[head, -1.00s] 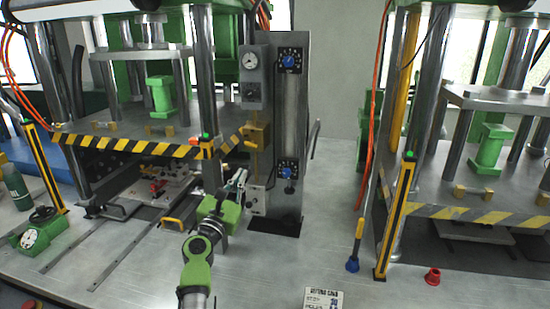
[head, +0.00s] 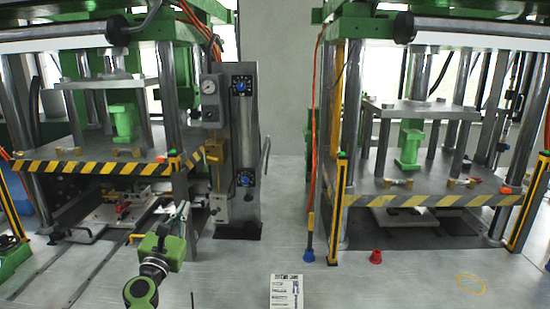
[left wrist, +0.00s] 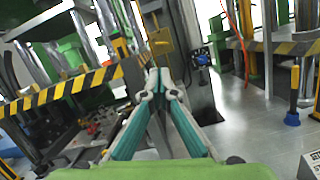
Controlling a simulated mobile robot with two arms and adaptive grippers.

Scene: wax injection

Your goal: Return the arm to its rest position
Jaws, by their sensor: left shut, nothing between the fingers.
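My left arm comes in from the lower left of the head view, with green and dark links. Its gripper (head: 180,212) points away from me, in front of the left press (head: 110,165) and left of the grey control column (head: 240,150). In the left wrist view the two teal-lined fingers (left wrist: 162,84) converge at their tips, shut with nothing between them. The gripper hangs above the grey table, apart from the press and column as far as I can tell. My right gripper is not in view.
A right press (head: 430,195) has a striped yellow-black edge. A blue-tipped stick (head: 308,235) and a red knob-like piece (head: 375,257) are near its left post. A printed card (head: 286,291) lies at the front. The grey table between the presses is mostly clear.

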